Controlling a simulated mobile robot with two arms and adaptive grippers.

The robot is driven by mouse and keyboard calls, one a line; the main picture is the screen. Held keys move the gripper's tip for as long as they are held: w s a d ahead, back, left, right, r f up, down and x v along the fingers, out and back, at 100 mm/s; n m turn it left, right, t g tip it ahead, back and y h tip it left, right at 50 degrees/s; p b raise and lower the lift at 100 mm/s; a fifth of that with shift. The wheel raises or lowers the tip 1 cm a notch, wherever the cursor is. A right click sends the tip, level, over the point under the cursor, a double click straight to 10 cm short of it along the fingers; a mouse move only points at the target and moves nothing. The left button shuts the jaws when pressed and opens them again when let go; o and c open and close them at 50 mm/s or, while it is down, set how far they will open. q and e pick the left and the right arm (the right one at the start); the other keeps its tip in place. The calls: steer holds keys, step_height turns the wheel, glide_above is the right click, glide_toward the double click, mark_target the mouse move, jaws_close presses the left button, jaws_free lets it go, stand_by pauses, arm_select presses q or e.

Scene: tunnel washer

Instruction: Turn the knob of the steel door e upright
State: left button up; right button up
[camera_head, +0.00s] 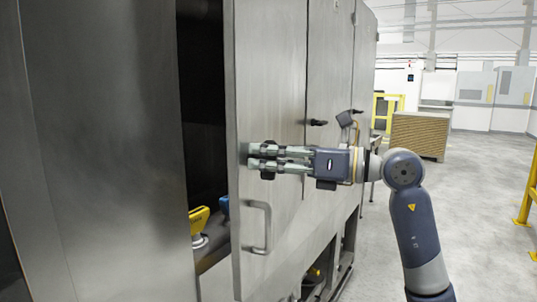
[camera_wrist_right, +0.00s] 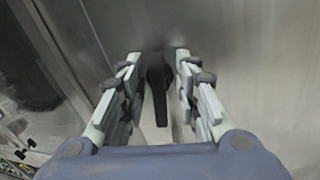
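The steel door (camera_head: 275,95) stands ajar, with a dark gap at its left edge and a bar handle (camera_head: 258,226) low on its face. My right gripper (camera_head: 254,157) is at the door face above the handle, its fingers one above the other. In the right wrist view the black knob (camera_wrist_right: 156,88) lies between the fingertips of my right gripper (camera_wrist_right: 157,62), its lever running down the picture. The fingers are apart, with gaps showing on both sides of the knob. My left gripper is out of view.
Another dark knob (camera_head: 318,122) is on the panel farther right. A yellow-handled part (camera_head: 199,219) and a blue one show inside the gap. A brown stack (camera_head: 420,134) and yellow rails stand at the right.

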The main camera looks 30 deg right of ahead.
steer(key=shift+c, duration=0.6)
jaws_close()
steer(key=shift+f+n+b, duration=0.2)
steer(key=shift+n+b, duration=0.4)
steer(key=shift+b, duration=0.35)
steer(key=shift+s+r+n+b, duration=0.1)
steer(key=shift+r+n+b, duration=0.05)
steer(key=shift+n+b, duration=0.3)
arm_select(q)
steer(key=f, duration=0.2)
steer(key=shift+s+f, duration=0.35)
arm_select(e)
steer(key=shift+o, duration=0.6)
jaws_free()
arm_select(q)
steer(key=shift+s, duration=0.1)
